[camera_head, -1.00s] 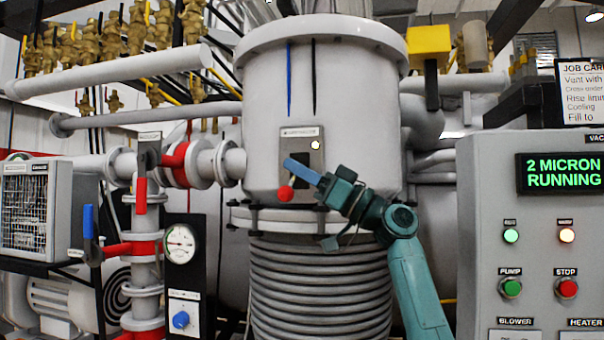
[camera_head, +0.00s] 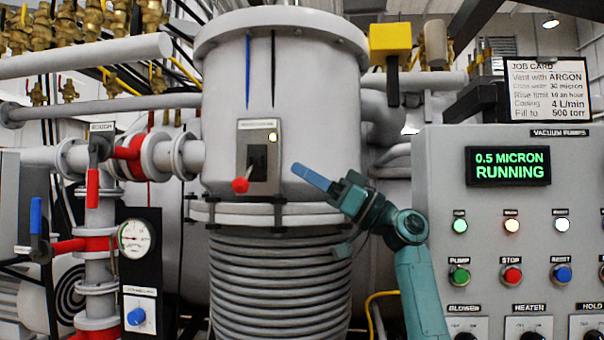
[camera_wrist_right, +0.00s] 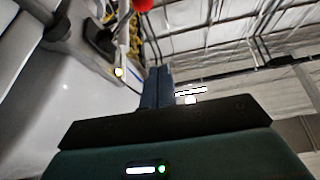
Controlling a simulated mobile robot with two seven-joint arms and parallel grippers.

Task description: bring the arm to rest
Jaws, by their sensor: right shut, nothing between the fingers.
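My right gripper (camera_head: 312,177) is shut and empty, its blue fingers together and pointing up and left. It stands in front of the grey furnace vessel (camera_head: 225,85), to the right of a switch plate (camera_head: 270,180) with a red-knobbed lever (camera_head: 240,185). There is a gap in the picture between the fingertips and the plate. In the right wrist view the closed blue fingers (camera_wrist_right: 157,88) hold nothing, and the red knob (camera_wrist_right: 142,5) shows at the top edge. My left gripper is not in view.
A control panel (camera_head: 435,160) stands at the right; its display (camera_head: 508,165) reads 0.5 MICRON RUNNING. A job card (camera_head: 560,90) is above it. Pipes and valves, a red-handled lever (camera_head: 92,188) and a gauge (camera_head: 135,238) are at the left. A yellow block (camera_head: 390,42) is at the upper right.

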